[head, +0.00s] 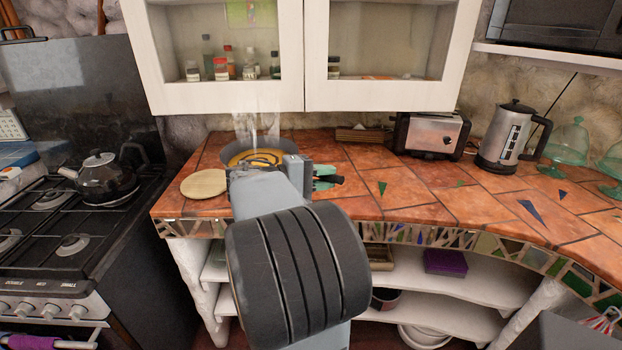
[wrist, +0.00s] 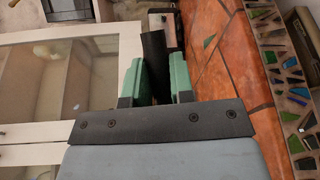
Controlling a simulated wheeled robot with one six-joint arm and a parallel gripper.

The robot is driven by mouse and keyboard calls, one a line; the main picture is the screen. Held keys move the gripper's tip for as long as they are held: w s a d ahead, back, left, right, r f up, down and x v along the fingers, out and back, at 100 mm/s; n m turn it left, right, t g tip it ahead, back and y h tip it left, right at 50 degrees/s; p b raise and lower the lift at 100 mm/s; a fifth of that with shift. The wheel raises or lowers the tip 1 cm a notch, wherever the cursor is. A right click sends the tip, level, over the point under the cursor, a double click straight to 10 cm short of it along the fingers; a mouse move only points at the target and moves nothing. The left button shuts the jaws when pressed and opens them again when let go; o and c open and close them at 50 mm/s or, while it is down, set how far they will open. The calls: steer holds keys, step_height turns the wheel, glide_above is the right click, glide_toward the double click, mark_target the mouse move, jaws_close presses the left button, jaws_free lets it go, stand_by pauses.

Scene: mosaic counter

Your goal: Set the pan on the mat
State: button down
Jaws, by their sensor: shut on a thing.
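The dark pan (head: 238,155), with yellow-brown rings showing inside it, is at the back left of the tiled counter, partly hidden behind my arm. A round pale wooden mat (head: 203,184) lies flat at the counter's left end, just left of and in front of the pan. My gripper (head: 325,178) points right, its green fingers shut on the pan's black handle. In the wrist view the handle (wrist: 154,60) shows between the fingertips (wrist: 155,78). I cannot tell whether the pan touches the counter.
A stove with a black kettle (head: 101,176) stands left of the counter. White cabinets (head: 290,103) hang low above the back. The counter front (head: 390,213) is clear.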

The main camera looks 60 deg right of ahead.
steer(key=w+d+f, duration=0.1)
steer(key=d+f, duration=0.7)
steer(key=f, duration=0.2)
steer(key=shift+w, duration=0.2)
steer(key=shift+f+b, duration=0.15)
steer(key=shift+b, duration=0.25)
steer(key=c, duration=1)
jaws_free()
